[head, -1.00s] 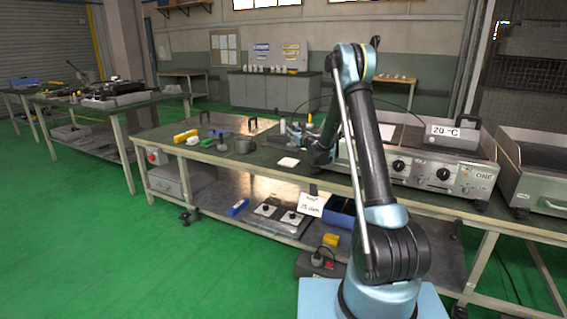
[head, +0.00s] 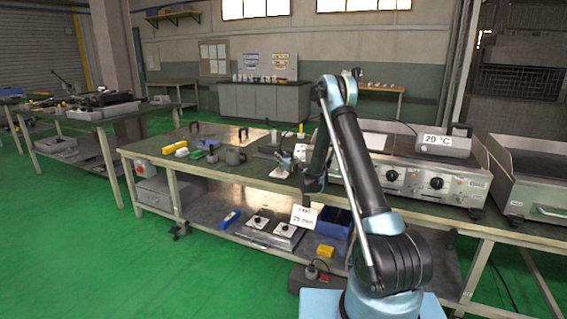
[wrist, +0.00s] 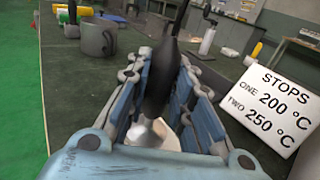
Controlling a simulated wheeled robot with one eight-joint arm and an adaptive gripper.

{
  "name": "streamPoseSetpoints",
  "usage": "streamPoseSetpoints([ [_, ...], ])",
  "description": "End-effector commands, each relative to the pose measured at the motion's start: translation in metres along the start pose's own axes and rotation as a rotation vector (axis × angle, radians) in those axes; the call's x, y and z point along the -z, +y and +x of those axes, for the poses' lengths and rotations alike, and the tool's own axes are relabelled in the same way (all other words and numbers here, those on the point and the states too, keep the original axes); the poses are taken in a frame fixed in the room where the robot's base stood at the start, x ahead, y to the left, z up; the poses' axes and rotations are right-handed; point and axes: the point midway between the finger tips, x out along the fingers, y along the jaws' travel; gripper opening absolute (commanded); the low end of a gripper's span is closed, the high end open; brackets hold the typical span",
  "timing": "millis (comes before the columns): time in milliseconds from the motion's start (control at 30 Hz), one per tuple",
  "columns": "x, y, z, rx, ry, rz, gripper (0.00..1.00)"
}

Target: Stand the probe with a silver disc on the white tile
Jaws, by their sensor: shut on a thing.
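My gripper (wrist: 160,100) is shut on a probe with a dark, bulging handle (wrist: 158,78), which stands roughly upright between the blue fingers. Its silver disc (wrist: 148,131) shows at the lower end. The white tile (wrist: 172,140) is partly visible below and behind the disc. I cannot tell whether the disc touches it. In the head view the white tile (head: 279,173) lies on the green bench top, and my gripper (head: 286,158) is close to it, just behind and above. The probe is too small to make out there.
A grey mug (wrist: 97,38) stands left of the gripper. A white sign about stops (wrist: 275,103) stands close on the right. A white bottle (wrist: 208,38) is behind. The griddle (head: 425,175) with a 20 °C display (head: 438,141) is to the right on the bench.

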Motion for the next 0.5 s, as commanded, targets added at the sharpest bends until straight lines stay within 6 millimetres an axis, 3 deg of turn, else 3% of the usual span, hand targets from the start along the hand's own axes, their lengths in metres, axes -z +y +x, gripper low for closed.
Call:
streamPoseSetpoints([
  [100, 0.0112, 0.0002, -0.0002, 0.0, 0.0, 0.0, 0.0],
  [433, 0.0135, -0.0002, -0.0004, 0.0, 0.0, 0.0, 0.0],
  [467, 0.0135, -0.0003, -0.0004, 0.0, 0.0, 0.0, 0.25],
  [500, 0.0134, -0.0003, -0.0004, 0.0, 0.0, 0.0, 0.34],
])
